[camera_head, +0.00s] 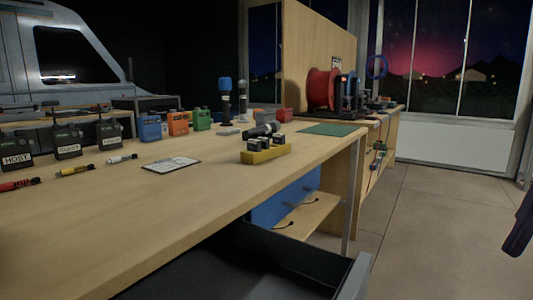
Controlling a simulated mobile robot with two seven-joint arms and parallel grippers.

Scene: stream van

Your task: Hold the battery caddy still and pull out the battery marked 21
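A yellow caddy (280,154) sits on the wooden workbench, near its front edge and right of the middle of the picture. Several dark batteries (263,142) with pale tops stand in it. Their markings are too small to read, so I cannot tell which one is 21. A dark cylindrical thing (262,130) lies just behind or across the caddy; I cannot tell if it touches.
A flat card (171,164) lies left of the caddy, a green mat (330,129) behind right. Labelled packs (67,143), coloured boxes (178,123) and microphones (225,100) stand further left and back. An open dark drawer (240,270) juts out below. The bench's front-left top is clear.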

